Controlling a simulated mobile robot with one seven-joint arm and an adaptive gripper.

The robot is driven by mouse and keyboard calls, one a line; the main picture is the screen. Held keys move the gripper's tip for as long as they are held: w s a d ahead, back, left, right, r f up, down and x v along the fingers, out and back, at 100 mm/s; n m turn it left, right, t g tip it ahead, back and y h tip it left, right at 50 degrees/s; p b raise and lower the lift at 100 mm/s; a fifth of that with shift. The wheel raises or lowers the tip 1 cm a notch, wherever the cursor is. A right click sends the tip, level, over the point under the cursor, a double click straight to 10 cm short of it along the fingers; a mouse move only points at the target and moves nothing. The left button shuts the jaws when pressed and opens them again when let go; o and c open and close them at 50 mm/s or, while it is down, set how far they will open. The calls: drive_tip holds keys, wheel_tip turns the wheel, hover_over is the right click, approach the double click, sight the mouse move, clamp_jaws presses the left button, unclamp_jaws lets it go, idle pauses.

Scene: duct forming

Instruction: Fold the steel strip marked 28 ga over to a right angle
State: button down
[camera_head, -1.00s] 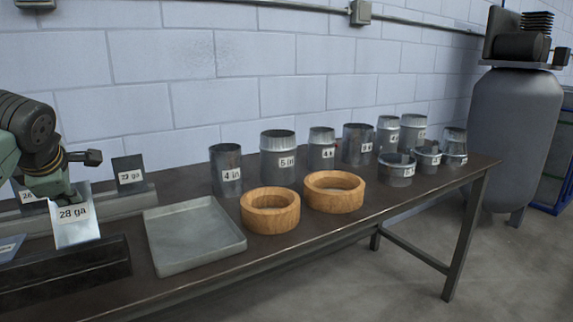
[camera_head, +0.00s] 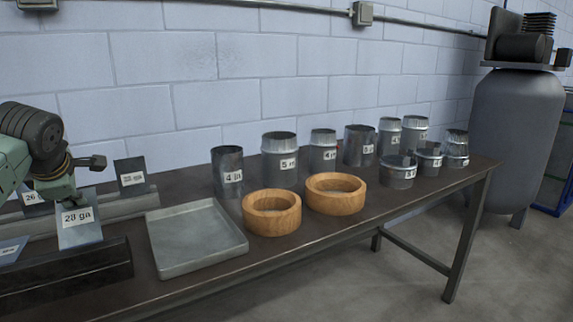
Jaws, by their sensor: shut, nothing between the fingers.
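The steel strip marked 28 ga (camera_head: 82,238) stands up at the left, behind the dark bar (camera_head: 65,275) at the bench's front. It is a grey-blue sheet with a white label near its top. Its lower edge is hidden by the bar, and I cannot tell its exact angle. My gripper (camera_head: 60,190) is shut and empty at the strip's upper edge, on its far side. Its fingertips are partly hidden by the strip, so contact is unclear.
Other marked strips stand behind, including one (camera_head: 130,172) to the right. A grey tray (camera_head: 195,262) lies right of the bar. Two wooden rings (camera_head: 271,222) (camera_head: 335,204) and several metal duct pieces (camera_head: 280,170) fill the bench's right part.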

drive_tip(key=shift+w+a+f, duration=0.25)
drive_tip(key=shift+w+f, duration=0.25)
drive_tip(key=shift+x, duration=0.9)
drive_tip(key=shift+w, duration=0.1)
drive_tip(key=shift+x, duration=1.05)
drive_tip(key=shift+f+b, duration=0.3)
drive_tip(key=shift+b, duration=0.05)
drive_tip(key=shift+w+a+f+b, duration=0.1)
drive_tip(key=shift+f+b, duration=0.1)
drive_tip(key=shift+f, duration=0.3)
drive_tip(key=shift+w+a+f+b, duration=0.1)
drive_tip(key=shift+f+b, duration=0.1)
drive_tip(key=shift+f, duration=0.25)
